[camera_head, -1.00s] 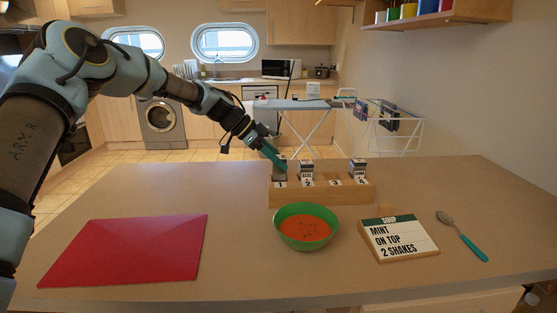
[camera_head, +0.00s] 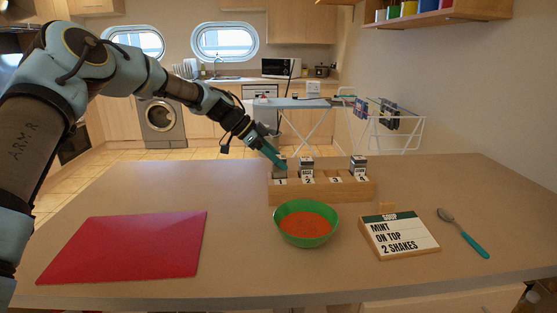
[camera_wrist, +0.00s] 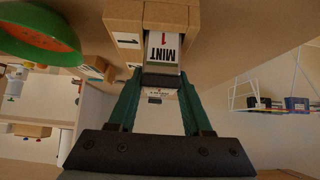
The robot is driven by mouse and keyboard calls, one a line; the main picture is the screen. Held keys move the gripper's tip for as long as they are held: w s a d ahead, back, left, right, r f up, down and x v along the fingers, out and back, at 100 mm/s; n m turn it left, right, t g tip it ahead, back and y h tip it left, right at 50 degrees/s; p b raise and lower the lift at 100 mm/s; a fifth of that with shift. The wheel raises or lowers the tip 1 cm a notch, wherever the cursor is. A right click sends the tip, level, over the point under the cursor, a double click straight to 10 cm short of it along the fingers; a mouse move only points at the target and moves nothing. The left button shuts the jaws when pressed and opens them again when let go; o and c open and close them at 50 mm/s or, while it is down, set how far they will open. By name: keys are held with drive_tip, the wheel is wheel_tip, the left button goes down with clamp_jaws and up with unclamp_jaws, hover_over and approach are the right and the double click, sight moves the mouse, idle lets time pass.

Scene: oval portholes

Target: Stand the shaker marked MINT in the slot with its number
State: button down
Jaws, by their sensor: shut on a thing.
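The MINT shaker (camera_wrist: 164,48) has a white label with a red 1 and a dark cap. My gripper (camera_wrist: 160,82) is shut on its cap end. In the head view my gripper (camera_head: 281,164) is at the left end of the wooden rack (camera_head: 325,193), over the slot labelled 1 (camera_head: 280,181). The shaker's lower end meets the rack at that slot; how deep it sits is hidden. The fingers partly cover the shaker in the head view.
Other shakers stand in slots 2 (camera_head: 307,166) and 4 (camera_head: 359,165); slot 3 looks empty. A green bowl of orange soup (camera_head: 306,223), a recipe board (camera_head: 399,236), a spoon (camera_head: 463,233) and a red mat (camera_head: 125,247) lie in front.

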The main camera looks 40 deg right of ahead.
drive_tip(key=shift+f+b, duration=0.4)
drive_tip(key=shift+f, duration=0.05)
drive_tip(key=shift+c, duration=1.3)
unclamp_jaws()
drive_tip(key=shift+o, duration=0.3)
drive_tip(key=shift+o, duration=1)
drive_tip(key=shift+r, duration=0.1)
drive_tip(key=shift+r+p, duration=1.35)
drive_tip(key=shift+r, duration=2.1)
drive_tip(key=shift+a+f, duration=0.1)
